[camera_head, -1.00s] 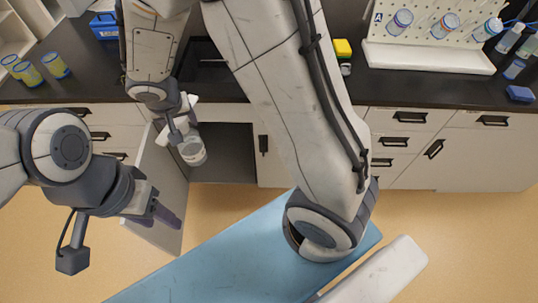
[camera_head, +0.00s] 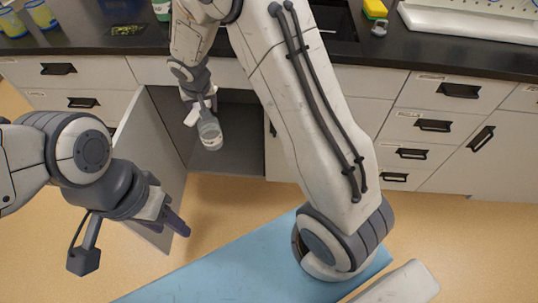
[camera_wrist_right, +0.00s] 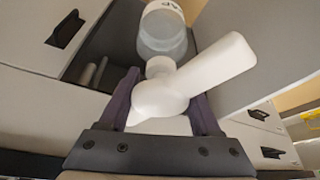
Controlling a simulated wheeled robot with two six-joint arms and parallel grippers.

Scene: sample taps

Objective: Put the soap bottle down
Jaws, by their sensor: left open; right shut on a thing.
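The soap bottle (camera_head: 209,132) is a clear bottle with a white pump head. My right gripper (camera_head: 202,104) is shut on its pump head and holds it in front of the open cabinet (camera_head: 240,150). In the right wrist view the white pump head (camera_wrist_right: 165,97) sits between the fingers, and the clear body (camera_wrist_right: 162,32) with a partly visible label extends beyond it. Whether the bottle touches the cabinet floor cannot be told. My left gripper (camera_head: 176,218) is open and empty, low at the left in front of the cabinet door.
The open cabinet door (camera_head: 152,160) stands to the left of the opening. Drawers (camera_head: 434,125) flank the cabinet. A blue mat or panel (camera_head: 250,262) lies below.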

